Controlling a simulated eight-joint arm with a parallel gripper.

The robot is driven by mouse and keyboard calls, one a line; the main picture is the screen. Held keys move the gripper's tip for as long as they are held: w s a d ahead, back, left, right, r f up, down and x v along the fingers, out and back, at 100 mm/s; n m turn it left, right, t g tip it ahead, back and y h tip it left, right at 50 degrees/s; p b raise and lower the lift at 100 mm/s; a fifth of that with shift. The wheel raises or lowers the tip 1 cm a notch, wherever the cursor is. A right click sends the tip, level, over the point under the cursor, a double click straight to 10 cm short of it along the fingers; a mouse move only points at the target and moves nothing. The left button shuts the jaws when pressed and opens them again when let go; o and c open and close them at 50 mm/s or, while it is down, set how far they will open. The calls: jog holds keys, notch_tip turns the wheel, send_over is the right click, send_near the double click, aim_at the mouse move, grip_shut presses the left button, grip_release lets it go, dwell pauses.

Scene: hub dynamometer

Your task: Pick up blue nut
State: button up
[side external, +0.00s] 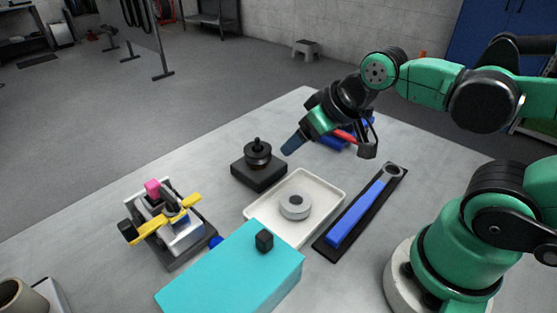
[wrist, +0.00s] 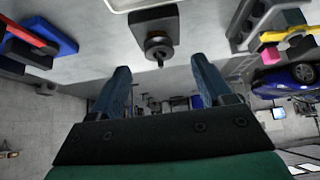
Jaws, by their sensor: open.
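A small rounded blue piece (side external: 216,242), possibly the blue nut, shows at the left edge of the turquoise box in the side view. The box or the fixture base hides part of it, so its shape is unclear. I cannot make out a blue nut for sure in the wrist view. My gripper (side external: 291,146) is in the air above the far part of the table, tilted down to the left, well apart from that blue piece. In the wrist view my gripper (wrist: 161,72) is open, with two blue fingers apart and nothing between them.
A white tray (side external: 322,183) holds a grey ring (side external: 295,207). A blue-handled wrench (side external: 357,212), turquoise box (side external: 225,275) and yellow-pink fixture (side external: 170,220) surround it.

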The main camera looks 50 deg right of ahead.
jog(key=shift+a, duration=0.1)
jog(key=g, duration=0.7)
send_over(217, 242)
jog(key=f, duration=0.7)
jog(key=shift+d, duration=0.2)
jog(key=shift+a+f, duration=0.25)
jog(key=shift+f, duration=2.75)
jog(key=shift+c, duration=0.2)
grip_shut()
